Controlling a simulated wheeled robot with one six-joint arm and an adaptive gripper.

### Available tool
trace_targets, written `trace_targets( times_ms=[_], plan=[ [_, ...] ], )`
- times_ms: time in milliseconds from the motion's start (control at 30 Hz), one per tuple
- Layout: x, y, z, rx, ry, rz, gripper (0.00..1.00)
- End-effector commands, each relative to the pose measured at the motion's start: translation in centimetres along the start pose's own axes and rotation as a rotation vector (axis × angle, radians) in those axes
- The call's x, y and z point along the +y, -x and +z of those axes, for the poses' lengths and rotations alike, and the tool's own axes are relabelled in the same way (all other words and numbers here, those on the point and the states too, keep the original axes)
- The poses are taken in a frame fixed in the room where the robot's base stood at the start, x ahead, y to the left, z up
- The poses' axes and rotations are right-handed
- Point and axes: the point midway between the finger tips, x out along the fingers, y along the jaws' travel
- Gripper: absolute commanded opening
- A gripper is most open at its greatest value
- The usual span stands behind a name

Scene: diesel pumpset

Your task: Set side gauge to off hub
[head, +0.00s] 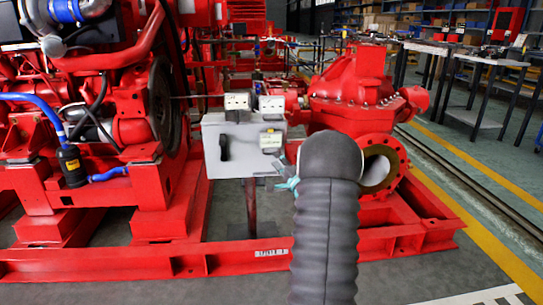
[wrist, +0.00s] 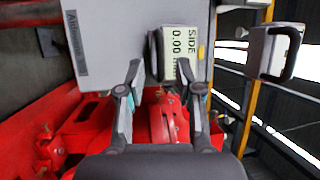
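The side gauge (wrist: 180,52) is a small grey block with a pale display reading "SIDE 0.00", turned sideways in the wrist view. It sits against a light grey cabinet (wrist: 125,35). My gripper (wrist: 161,66) is open, with its two fingers spread and nothing held. The right fingertip overlaps the gauge's lower part in the picture; I cannot tell whether they touch. In the head view the gauge (head: 270,138) is on the front of the cabinet (head: 225,160), and my gripper (head: 287,178) is just below it, mostly hidden by my arm. I cannot make out the hub.
Two more gauge-like boxes (head: 238,101) stand on top of the cabinet. A grey box with a dark loop (wrist: 275,52) is at right in the wrist view. A red pump (head: 355,85) is to the right, a red engine (head: 95,100) to the left, and a red base frame (head: 215,262) below.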

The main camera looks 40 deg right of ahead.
Motion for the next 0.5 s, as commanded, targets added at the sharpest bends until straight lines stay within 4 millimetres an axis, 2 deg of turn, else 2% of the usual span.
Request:
trace_targets(
  times_ms=[33,200,500],
  plan=[
    [0.1,-1.0,0.1,-0.003,0.001,-0.001,0.35],
    [0.1,-3.4,0.1,-0.001,0.001,0.000,0.35],
    [0.0,-5.0,0.0,0.000,0.000,0.000,0.35]
  ],
)
